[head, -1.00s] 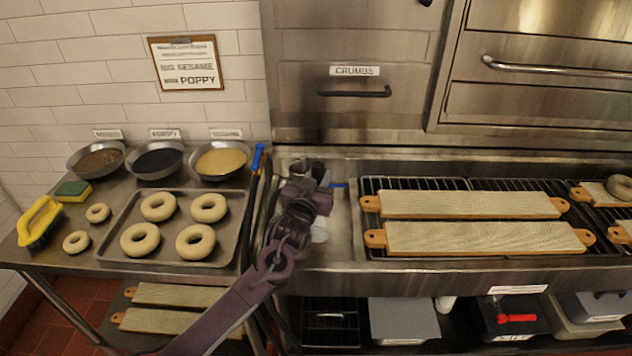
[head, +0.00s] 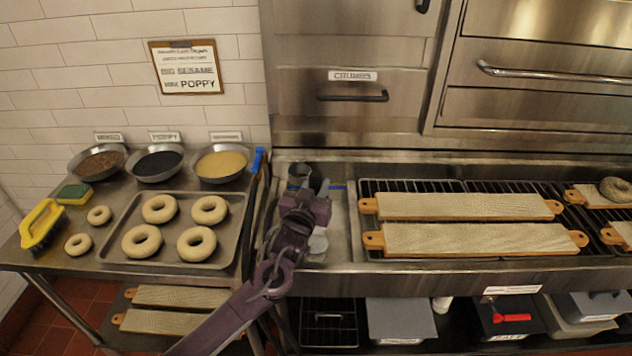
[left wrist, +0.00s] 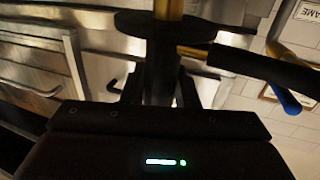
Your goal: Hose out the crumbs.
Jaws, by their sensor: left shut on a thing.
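In the left wrist view my left gripper (left wrist: 160,88) is shut on a dark upright shaft (left wrist: 160,62) with a round black collar and a brass-coloured top. A black tube with a brass fitting (left wrist: 193,51) runs right from near it. What the held thing is in full cannot be told. A steel drawer front (head: 300,95) labelled CRUMBS has a dark handle (head: 352,95). I see no crumbs. My right gripper is out of view.
A blue-ended black handle (head: 258,160) stands between the side table and the counter. A tray (head: 238,225) of bagels, topping bowls and a yellow-handled brush (head: 40,222) are on the left. Boards (head: 458,206) lie on racks at the right. Bins stand below.

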